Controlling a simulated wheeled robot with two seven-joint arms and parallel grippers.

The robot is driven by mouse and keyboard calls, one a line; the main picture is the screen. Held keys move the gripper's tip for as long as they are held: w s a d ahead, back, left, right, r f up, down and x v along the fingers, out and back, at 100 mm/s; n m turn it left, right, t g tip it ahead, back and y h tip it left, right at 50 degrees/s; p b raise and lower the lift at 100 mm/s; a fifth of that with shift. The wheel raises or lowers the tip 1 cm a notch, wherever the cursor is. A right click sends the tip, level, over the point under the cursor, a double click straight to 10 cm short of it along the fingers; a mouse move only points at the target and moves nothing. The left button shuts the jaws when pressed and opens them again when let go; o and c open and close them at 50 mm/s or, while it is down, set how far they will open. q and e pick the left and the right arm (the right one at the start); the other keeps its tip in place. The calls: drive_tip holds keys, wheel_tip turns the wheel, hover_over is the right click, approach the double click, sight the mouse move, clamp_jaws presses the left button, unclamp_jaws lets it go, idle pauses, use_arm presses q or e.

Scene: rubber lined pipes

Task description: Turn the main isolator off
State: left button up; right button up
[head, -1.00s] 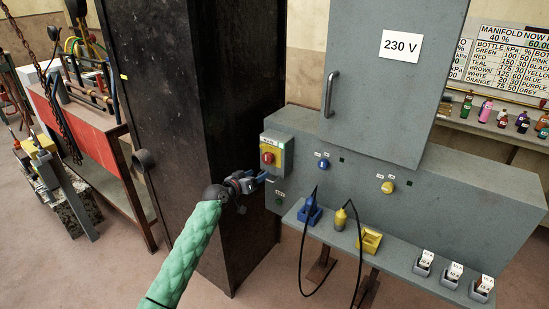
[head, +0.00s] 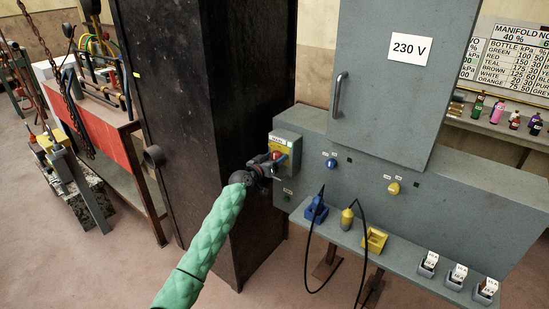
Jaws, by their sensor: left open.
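The main isolator (head: 287,143) is a yellow-fronted box with a red rotary knob (head: 277,155), on the left end of the grey cabinet's front. My left gripper (head: 279,159) is at the isolator, with its open fingers at the red knob and partly covering it. Whether the fingers touch the knob I cannot tell. My left arm, in a green sleeve, comes up from the bottom. My right gripper is not in view.
The grey cabinet (head: 440,190) has a door marked 230 V (head: 409,49) with a handle (head: 338,95). Blue (head: 316,209) and yellow (head: 375,239) sockets and a cable sit on the shelf below. A dark column (head: 215,110) stands close on the left.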

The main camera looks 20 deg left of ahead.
use_arm(q)
drive_tip(key=c, duration=1)
